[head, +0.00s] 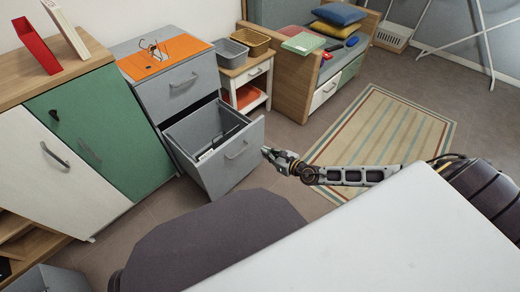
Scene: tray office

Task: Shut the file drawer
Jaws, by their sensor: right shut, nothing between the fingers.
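The file drawer (231,161) is the lower drawer of a grey cabinet (181,91). It is pulled well out, and dark and pale files show inside. The upper drawer is shut. My right gripper (267,151) comes in from the right and is shut and empty. Its tip is close beside the right edge of the drawer front. I cannot tell whether it touches. My left gripper is not in view.
A white desk top (385,236) fills the lower right, with a dark chair (215,238) beside it. A green-and-white cupboard (99,131) stands left of the drawer. A small side table (247,82) stands behind it. A striped rug (384,127) lies on open floor.

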